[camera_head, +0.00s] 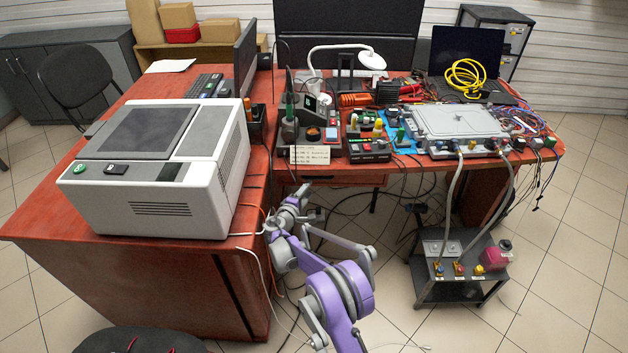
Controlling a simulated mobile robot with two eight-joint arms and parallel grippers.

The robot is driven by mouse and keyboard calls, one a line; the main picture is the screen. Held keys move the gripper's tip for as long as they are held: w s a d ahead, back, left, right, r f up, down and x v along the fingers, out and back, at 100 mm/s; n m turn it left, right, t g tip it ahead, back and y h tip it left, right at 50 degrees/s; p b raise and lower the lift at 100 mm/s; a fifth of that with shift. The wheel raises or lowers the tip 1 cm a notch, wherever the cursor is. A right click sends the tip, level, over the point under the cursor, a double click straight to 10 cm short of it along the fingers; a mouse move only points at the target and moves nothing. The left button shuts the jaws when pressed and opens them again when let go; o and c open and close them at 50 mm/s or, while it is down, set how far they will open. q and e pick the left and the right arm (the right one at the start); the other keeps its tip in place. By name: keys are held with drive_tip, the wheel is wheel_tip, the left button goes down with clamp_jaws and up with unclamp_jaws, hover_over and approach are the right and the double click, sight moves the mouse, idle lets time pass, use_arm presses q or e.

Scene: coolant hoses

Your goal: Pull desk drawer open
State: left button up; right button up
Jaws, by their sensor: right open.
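The desk (430,170) has a red-brown top, and its drawer (350,180) shows as a narrow reddish front just under the front edge, left of the middle. The drawer front looks flush with the desk; its handle is too small to make out. My right gripper (301,192) is open, at the end of my purple and grey arm, near the left end of the drawer front. I cannot tell whether it touches the drawer. My left gripper is not in view.
A large white machine (165,165) stands on the side desk at left. Loose cables hang under the desk. A small dark cart (455,270) with a pink bottle (495,256) stands at right, joined by hoses to a grey metal unit (455,122). Floor at far right is clear.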

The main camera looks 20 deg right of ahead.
sight(317, 179)
drive_tip(key=x, duration=0.8)
drive_tip(key=shift+b, duration=0.4)
drive_tip(key=shift+c, duration=0.2)
clamp_jaws()
drive_tip(key=shift+a, duration=0.1)
idle(0.6)
